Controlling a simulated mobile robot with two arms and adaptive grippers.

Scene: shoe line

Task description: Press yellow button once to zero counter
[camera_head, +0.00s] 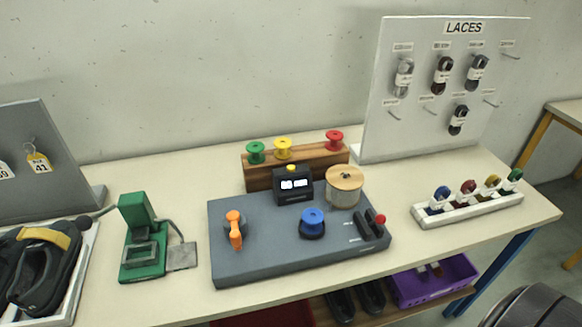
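The small yellow button (291,168) sits on top of a black counter box (293,195). The counter has two lit white display windows; their digits are too small to read. The counter stands at the back of a grey base board (265,262) in the middle of the table. Neither of my grippers shows in the head view, and nothing touches the button.
Behind the counter, a wooden rack (258,180) holds green, yellow and red spools. A wood-topped cylinder (345,187) stands close right. An orange lever (235,230), a blue knob (312,222) and a red-tipped lever (380,220) are in front. A green device (140,240) stands left.

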